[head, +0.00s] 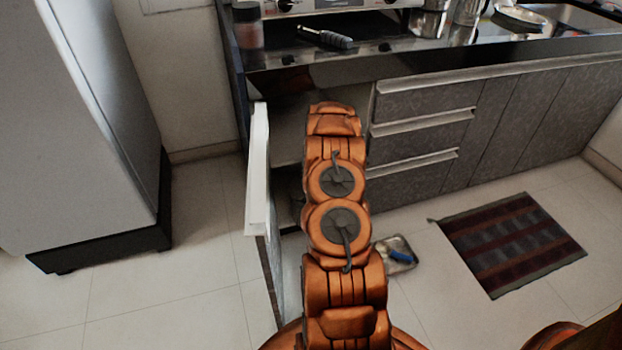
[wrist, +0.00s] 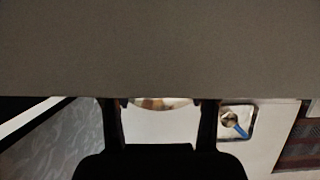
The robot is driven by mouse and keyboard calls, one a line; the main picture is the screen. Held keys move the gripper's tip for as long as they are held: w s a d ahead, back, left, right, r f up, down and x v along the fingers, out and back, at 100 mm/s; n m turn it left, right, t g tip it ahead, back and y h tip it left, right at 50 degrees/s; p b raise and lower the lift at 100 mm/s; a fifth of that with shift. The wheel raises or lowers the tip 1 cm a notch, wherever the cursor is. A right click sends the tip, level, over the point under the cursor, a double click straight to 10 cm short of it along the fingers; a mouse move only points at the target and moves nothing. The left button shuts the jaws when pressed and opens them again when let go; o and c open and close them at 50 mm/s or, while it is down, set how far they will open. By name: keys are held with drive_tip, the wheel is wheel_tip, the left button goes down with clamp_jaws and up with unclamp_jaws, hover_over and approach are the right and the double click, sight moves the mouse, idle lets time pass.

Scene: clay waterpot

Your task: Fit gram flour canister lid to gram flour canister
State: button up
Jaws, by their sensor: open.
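My gripper (wrist: 160,104) shows in the wrist view with its two dark fingers apart. In the head view my arm reaches into the open cabinet under the counter, and the gripper is hidden. A shiny round thing (wrist: 160,103) with a pale rim and brownish middle shows between the fingertips, partly cut off by a grey-brown surface. I cannot tell whether it is the lid or the canister, or whether it touches the fingers. A clear jar (head: 248,35) with reddish contents stands at the counter's left end; I cannot tell if it is the gram flour canister.
The open white-edged cabinet door (head: 258,170) stands close left of my arm. A flat grey-brown surface (wrist: 160,45) fills the wrist view's upper half. A small tray (head: 394,254) with a blue-handled item lies on the floor. A striped mat (head: 512,243) lies right; floor between is clear.

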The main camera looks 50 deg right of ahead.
drive_tip(key=v, duration=0.8)
drive_tip(key=shift+r, duration=0.1)
idle(0.6)
